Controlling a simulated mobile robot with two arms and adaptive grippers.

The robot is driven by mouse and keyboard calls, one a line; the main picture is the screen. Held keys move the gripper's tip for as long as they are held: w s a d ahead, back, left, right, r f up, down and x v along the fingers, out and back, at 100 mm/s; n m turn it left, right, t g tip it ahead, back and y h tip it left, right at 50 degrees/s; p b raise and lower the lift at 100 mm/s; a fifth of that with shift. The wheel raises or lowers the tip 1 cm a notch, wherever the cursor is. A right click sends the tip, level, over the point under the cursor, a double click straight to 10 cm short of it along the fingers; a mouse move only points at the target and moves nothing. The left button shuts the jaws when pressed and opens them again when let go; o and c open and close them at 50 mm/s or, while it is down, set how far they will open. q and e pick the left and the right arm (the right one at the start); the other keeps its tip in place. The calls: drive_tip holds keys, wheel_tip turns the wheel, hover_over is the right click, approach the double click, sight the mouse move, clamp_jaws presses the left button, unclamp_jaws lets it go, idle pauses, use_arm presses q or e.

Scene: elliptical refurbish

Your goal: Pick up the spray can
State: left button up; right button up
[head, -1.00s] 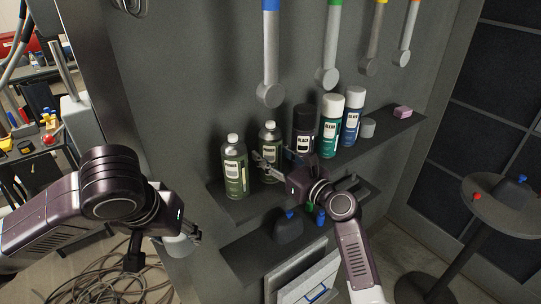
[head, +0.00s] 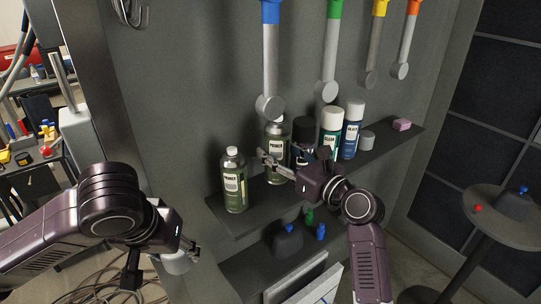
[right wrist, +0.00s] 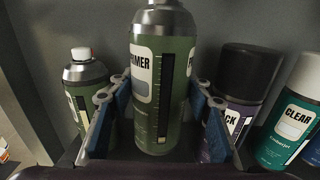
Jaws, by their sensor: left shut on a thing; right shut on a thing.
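A green spray can labelled PRIMER (head: 276,152) is between the fingers of my right gripper (head: 292,157), upright and raised a little against its neighbours. In the right wrist view this can (right wrist: 160,90) stands between the blue-padded fingers (right wrist: 163,115), which are shut on it. A second PRIMER can (head: 235,185) stands on the shelf to the left; it also shows behind the left finger in the right wrist view (right wrist: 77,85). My left gripper (head: 190,252) is low at the left, shut on a pale grey object (head: 175,263), partly hidden by the arm.
A black-capped can (head: 304,130), a green CLEAR can (head: 332,128) and a blue can (head: 352,130) stand right of the held can. A pink block (head: 402,124) lies at the far shelf end. Tools with coloured handles hang above. A lower shelf (head: 240,270) holds small bottles.

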drive_tip(key=b+v, duration=0.2)
drive_tip(key=v, duration=1.5)
drive_tip(key=shift+a+b, duration=0.2)
drive_tip(key=shift+b, duration=0.1)
drive_tip(key=shift+s+r, duration=0.1)
